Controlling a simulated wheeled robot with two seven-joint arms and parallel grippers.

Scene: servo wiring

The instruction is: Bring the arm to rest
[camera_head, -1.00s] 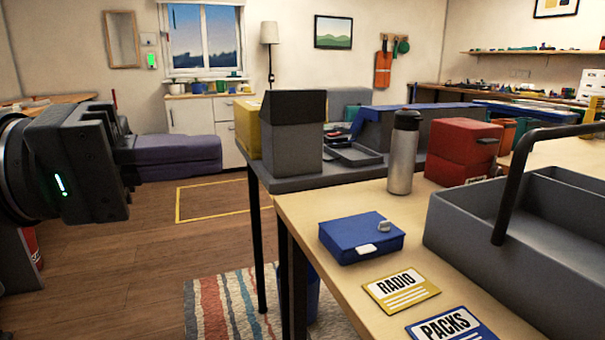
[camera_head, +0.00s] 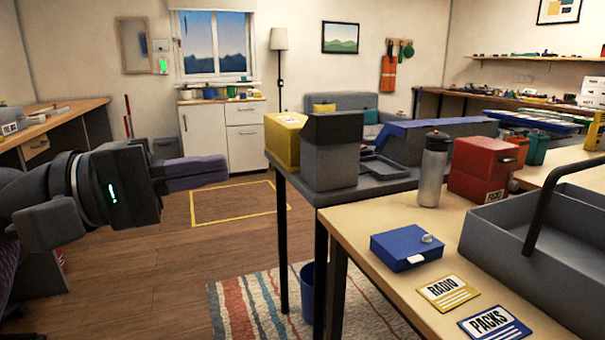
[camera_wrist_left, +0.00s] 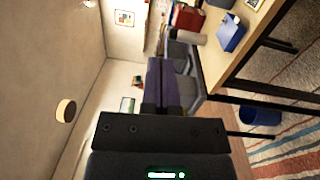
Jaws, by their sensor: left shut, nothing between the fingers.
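My left gripper (camera_head: 210,170) reaches in from the left in the head view. Its purple-grey fingers are shut together and hold nothing. It hangs in free air over the wooden floor, left of the tables and apart from everything. In the left wrist view the shut fingers (camera_wrist_left: 162,82) point away from the camera, with the tables and the room seen sideways behind them. My right gripper is not in view.
The wooden table (camera_head: 362,222) bears a blue box (camera_head: 400,248), two cards, a steel bottle (camera_head: 432,175), a red box (camera_head: 482,168) and a grey tote (camera_head: 540,262). A grey table behind bears bins. A blue bucket (camera_head: 308,295) stands below. Floor left of the tables is clear.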

